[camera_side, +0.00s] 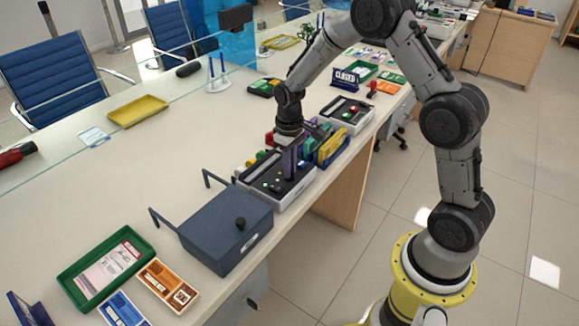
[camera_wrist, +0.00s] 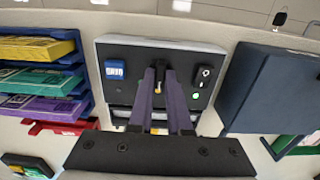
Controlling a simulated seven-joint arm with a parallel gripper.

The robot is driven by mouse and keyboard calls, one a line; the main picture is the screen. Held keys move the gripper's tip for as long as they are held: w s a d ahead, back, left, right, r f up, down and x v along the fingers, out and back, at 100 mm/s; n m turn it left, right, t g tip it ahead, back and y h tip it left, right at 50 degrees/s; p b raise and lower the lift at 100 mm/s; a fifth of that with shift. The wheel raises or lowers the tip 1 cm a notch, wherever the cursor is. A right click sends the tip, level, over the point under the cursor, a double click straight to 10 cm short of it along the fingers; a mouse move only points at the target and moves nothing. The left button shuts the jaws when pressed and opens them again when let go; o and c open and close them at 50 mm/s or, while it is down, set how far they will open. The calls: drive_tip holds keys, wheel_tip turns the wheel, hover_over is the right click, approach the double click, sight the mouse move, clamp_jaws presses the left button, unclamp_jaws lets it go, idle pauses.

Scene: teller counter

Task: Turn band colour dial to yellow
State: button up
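The band colour dial, a dark knob (camera_wrist: 159,66), sits on the black top panel of a pale machine (camera_wrist: 116,55). A small orange-yellow mark shows just below the knob. My gripper (camera_wrist: 160,75) has its two purple fingers on either side of the knob. A narrow gap shows between them, and I cannot tell whether they touch the knob. In the side view my gripper (camera_side: 289,160) points down onto the machine (camera_side: 262,197). The dial is hidden there behind the fingers, and its exact setting is unclear.
The panel also has a blue display (camera_wrist: 115,69), a switch (camera_wrist: 205,76) and a lit green light (camera_wrist: 196,96). A dark blue box (camera_side: 228,228) stands close on one side. A blue rack of coloured bundles (camera_wrist: 40,75) stands on the other.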

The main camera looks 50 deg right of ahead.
drive_tip(key=o, duration=0.5)
drive_tip(key=shift+c, duration=0.2)
drive_tip(key=shift+r, duration=0.15)
wheel_tip(320, 180, up, 14)
drive_tip(key=shift+a, duration=0.1)
drive_tip(key=s+a+r+t, duration=0.4)
drive_tip(key=s+a+r, duration=0.1)
drive_tip(key=s+r, duration=0.6)
drive_tip(key=s+a+f+t, duration=0.1)
drive_tip(key=s+a+f, duration=0.1)
drive_tip(key=s, duration=1.2)
drive_tip(key=shift+a+f+t, duration=0.15)
drive_tip(key=shift+f+t, duration=0.15)
drive_tip(key=shift+f, duration=0.4)
